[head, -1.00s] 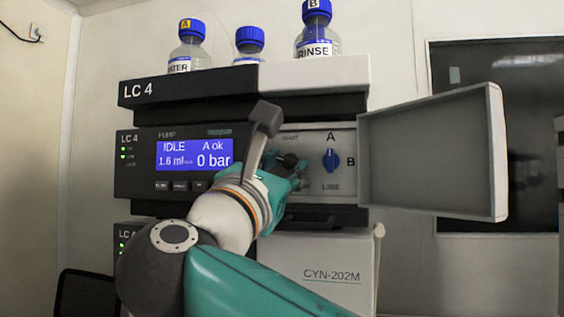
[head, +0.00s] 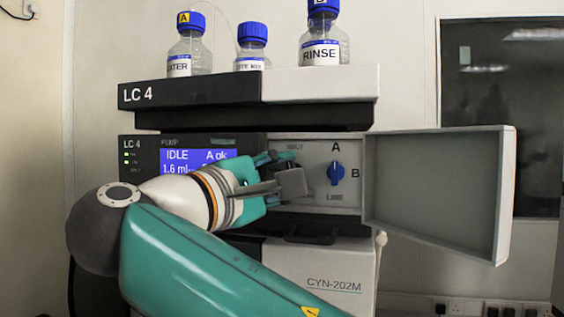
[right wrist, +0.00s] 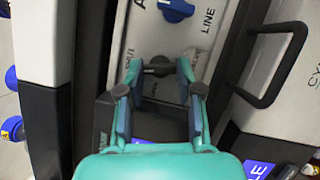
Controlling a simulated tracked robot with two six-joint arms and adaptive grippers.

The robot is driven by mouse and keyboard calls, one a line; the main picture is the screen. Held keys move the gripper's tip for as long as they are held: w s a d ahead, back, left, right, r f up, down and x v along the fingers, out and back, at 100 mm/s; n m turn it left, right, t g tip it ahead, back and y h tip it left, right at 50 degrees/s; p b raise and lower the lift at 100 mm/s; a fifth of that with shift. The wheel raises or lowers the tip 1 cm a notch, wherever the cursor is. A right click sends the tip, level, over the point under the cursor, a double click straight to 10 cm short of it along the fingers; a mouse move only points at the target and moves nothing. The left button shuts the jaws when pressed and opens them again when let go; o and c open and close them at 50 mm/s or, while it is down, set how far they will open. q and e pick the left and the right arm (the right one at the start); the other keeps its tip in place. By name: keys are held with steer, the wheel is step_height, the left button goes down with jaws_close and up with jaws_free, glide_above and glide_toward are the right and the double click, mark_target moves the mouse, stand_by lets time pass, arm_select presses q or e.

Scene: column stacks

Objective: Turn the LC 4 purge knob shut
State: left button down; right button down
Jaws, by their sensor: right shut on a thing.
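The LC 4 pump module (head: 196,95) stands ahead with its front door open to the right. My right gripper (head: 284,170) reaches the left part of the opened panel, and its fingers hide the purge knob in the head view. In the right wrist view the dark purge knob (right wrist: 158,70) sits between the fingertips of my right gripper (right wrist: 158,78), which is shut on it. The knob's exact angle is hard to read. A blue selector knob (head: 336,173) sits to its right, between the A and B marks; it also shows in the wrist view (right wrist: 176,9). My left gripper is not in view.
The open door (head: 440,190) juts out to the right of the panel. Bottles with blue caps, including the rinse bottle (head: 320,40), stand on top. The display (head: 195,160) reads IDLE and is partly covered by my arm. A dark handle (head: 310,236) sits below the panel.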

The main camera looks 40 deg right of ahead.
steer(key=shift+m+g+y+p, duration=0.3)
steer(key=shift+m+y+p, duration=0.35)
steer(key=shift+m, duration=0.95)
steer(key=c, duration=1)
jaws_free()
steer(key=shift+c, duration=0.2)
steer(key=v, duration=0.7)
steer(key=shift+a, duration=0.3)
steer(key=shift+f, duration=0.1)
